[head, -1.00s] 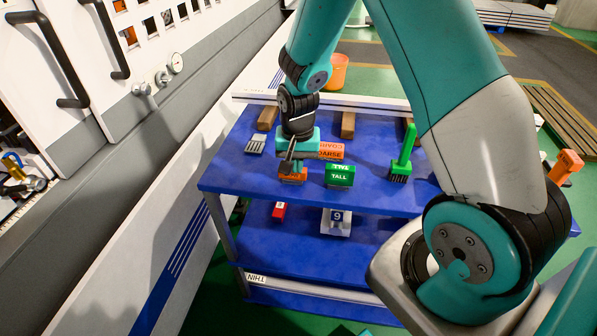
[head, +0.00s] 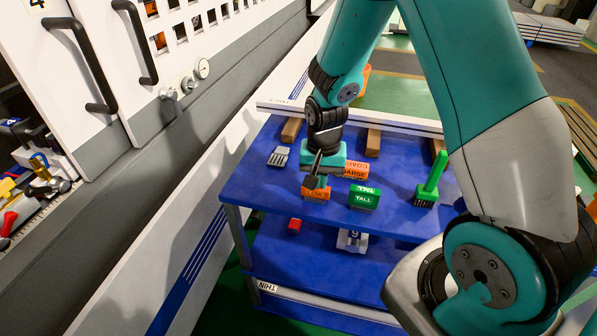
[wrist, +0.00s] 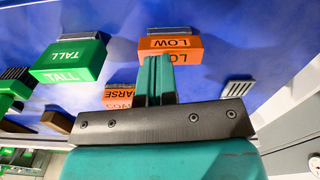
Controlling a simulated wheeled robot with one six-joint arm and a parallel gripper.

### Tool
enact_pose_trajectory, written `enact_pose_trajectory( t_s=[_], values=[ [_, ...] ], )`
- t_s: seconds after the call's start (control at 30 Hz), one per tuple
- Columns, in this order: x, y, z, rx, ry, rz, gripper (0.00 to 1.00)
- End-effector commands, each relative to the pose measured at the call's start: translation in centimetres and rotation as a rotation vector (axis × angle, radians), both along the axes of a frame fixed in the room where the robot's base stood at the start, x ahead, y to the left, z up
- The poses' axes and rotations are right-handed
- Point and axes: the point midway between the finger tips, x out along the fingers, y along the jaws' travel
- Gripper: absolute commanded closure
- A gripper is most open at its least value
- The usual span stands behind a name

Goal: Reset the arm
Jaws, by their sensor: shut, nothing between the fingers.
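My gripper (head: 314,182) hangs above the blue cart's top shelf, close to the small orange block marked LOW (head: 316,192). In the wrist view my gripper (wrist: 157,62) shows its two teal fingers together with nothing between them. The orange LOW block (wrist: 170,48) lies just beyond the fingertips there; whether they touch is hard to tell. My teal arm covers the right part of the head view.
On the blue cart (head: 245,185) stand a green TALL block (head: 364,198), an orange COARSE block (head: 356,169) and a green brush (head: 430,182). A grey-bristled piece (head: 278,156) lies at left. A white machine with black handles (head: 85,62) borders the left.

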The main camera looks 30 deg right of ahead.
Motion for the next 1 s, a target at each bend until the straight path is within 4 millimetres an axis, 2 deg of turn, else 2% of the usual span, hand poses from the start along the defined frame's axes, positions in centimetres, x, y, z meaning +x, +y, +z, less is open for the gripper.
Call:
enact_pose_trajectory(
  t_s=[0.17, 0.27, 0.37, 0.47, 0.57, 0.7, 0.8, 0.9, 1.0],
  values=[
    [0.0, 0.0, 0.3, 0.0, -0.002, 0.0, 1.0],
    [0.0, 0.5, 1.2, 0.009, -0.009, 0.025, 1.0],
    [-0.4, 2.5, 3.8, 0.044, -0.03, 0.111, 1.0],
    [-1.7, 5.6, 8.0, 0.101, -0.063, 0.27, 1.0],
    [-4.3, 9.1, 12.4, 0.165, -0.099, 0.472, 1.0],
    [-9.3, 13.0, 17.7, 0.238, -0.151, 0.766, 1.0],
    [-12.9, 14.8, 20.3, 0.274, -0.186, 0.958, 1.0],
    [-15.9, 15.8, 21.9, 0.296, -0.21, 1.107, 1.0],
    [-17.8, 16.2, 22.8, 0.308, -0.227, 1.202, 1.0]
  ],
)
